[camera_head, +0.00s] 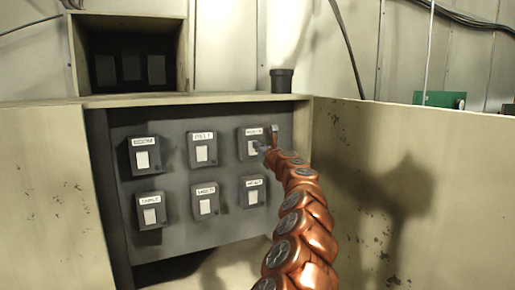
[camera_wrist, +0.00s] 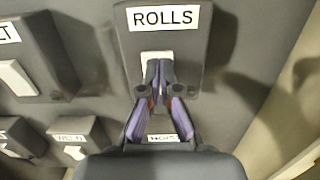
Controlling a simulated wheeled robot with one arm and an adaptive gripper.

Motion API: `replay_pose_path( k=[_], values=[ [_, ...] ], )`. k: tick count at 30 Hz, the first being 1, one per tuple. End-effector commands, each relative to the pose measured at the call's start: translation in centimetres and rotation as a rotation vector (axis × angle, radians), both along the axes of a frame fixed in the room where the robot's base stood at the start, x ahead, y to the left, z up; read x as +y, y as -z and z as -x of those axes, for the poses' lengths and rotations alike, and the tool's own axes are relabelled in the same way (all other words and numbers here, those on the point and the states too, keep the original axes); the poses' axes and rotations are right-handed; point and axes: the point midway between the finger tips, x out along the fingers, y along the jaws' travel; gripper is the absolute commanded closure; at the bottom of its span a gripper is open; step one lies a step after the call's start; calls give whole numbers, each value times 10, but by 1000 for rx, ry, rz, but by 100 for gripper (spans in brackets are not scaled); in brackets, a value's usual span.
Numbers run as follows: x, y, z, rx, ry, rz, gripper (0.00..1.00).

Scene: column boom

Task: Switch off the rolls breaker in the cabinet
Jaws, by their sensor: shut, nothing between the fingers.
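The rolls breaker (camera_head: 243,134) is a dark box at the top right of the cabinet panel. In the wrist view the rolls breaker (camera_wrist: 192,48) has a "ROLLS" label above a pale switch (camera_wrist: 157,56). My gripper (camera_wrist: 160,68) is shut and empty. Its fingertips are in front of the lower part of that switch and hide it. I cannot tell whether they touch it. In the head view my gripper (camera_head: 265,149) is at the breaker's lower right, at the end of my copper-coloured arm.
Several similar breakers share the panel (camera_head: 229,228), to the left and below. The right cabinet door (camera_head: 360,180) stands open beside my arm, and the left door (camera_head: 50,190) is open too. A dark cylinder (camera_head: 282,80) stands on the cabinet top.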

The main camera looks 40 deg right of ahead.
Motion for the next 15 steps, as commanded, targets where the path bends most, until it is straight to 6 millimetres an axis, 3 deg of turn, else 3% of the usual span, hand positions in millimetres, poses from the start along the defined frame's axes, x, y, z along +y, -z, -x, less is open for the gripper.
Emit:
replay_pose_path(
  k=[15],
  values=[
    [11, -4, 28, 0, -2, -3, 100]
  ],
)
